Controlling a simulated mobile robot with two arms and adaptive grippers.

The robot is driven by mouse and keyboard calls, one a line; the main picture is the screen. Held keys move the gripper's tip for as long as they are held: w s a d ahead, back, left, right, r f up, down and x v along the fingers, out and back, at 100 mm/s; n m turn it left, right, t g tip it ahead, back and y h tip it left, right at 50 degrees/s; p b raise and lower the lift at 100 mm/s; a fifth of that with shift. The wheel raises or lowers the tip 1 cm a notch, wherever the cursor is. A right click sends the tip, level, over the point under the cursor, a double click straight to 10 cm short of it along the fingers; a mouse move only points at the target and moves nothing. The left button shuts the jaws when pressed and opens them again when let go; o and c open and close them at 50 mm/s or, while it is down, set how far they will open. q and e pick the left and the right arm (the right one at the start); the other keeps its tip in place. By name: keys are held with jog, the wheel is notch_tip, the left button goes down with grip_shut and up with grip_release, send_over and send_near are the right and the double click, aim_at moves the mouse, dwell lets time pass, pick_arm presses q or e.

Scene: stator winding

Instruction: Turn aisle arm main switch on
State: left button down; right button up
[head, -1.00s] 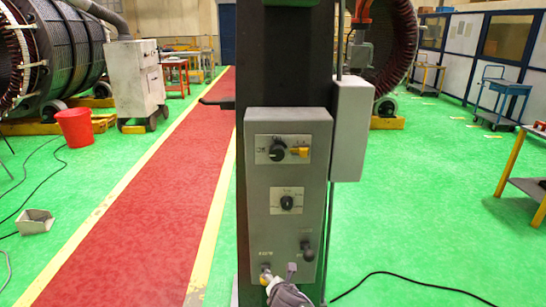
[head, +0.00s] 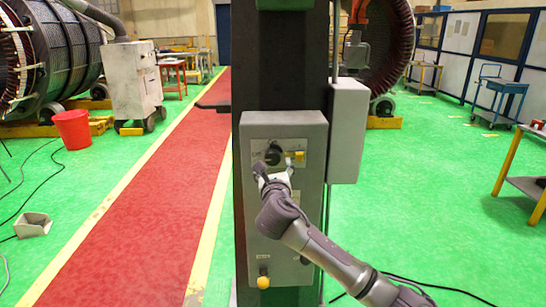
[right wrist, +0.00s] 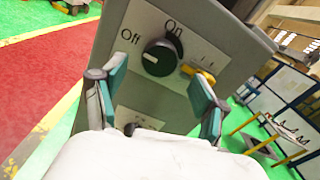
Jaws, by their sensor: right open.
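The main switch is a round black knob on a light plate marked Off and On, high on the grey control box (head: 315,215). My right gripper (head: 273,178) is just below the knob. In the right wrist view its open fingers (right wrist: 159,85) are on either side of the knob, apart from it, with nothing between them. My left gripper is not in view.
A yellow handle (right wrist: 198,76) sits close to the knob's right. A yellow-ended control (head: 263,281) is at the box's lower left. My right arm hides the lower plate in the head view. A smaller grey box (head: 348,130) stands at the right. Open green floor lies right of the column.

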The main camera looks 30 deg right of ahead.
aim_at(273, 160)
jog(key=x, duration=0.5)
jog(key=shift+w+p, duration=0.15)
jog(key=shift+p, duration=0.2)
jog(key=shift+r, duration=0.1)
jog(key=c, duration=1.2)
